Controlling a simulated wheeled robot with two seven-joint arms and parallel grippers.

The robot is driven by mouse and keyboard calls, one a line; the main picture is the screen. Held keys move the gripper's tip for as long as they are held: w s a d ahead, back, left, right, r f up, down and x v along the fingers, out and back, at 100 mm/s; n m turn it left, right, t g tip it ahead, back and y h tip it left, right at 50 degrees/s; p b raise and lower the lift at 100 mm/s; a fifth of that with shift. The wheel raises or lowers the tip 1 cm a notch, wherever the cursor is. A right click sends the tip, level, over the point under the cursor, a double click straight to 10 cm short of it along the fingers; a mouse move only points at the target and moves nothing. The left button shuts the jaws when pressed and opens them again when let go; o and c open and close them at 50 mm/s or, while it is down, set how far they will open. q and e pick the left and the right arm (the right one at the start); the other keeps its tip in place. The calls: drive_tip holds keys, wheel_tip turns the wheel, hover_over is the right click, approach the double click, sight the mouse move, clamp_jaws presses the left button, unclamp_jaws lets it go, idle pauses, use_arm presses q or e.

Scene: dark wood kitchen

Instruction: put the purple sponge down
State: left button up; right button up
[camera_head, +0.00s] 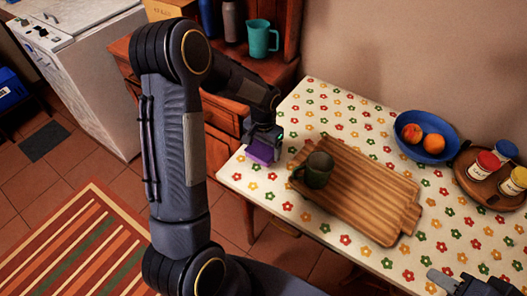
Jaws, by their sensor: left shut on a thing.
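The purple sponge (260,152) is at the left end of the flower-patterned table (325,103). My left gripper (264,134) is shut on the sponge from above. I cannot tell whether the sponge touches the tabletop or is held just above it. The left arm comes in from the left and hides part of the cabinet behind. My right gripper (462,284) shows only in part at the bottom right, over the table's front edge; its fingers are not clear.
A wooden board (365,197) with a dark green mug (319,170) lies right of the sponge. A blue bowl (441,148) of fruit and a round tray (467,176) with several jars stand at the right. Bare cloth surrounds the board. A teal pitcher (260,40) stands on the cabinet.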

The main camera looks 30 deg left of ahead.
sight(264, 148)
use_arm(q)
drive_tip(key=shift+f, duration=1.35)
drive_tip(key=shift+f, duration=0.2)
drive_tip(key=o, duration=0.9)
drive_tip(key=shift+r, duration=0.1)
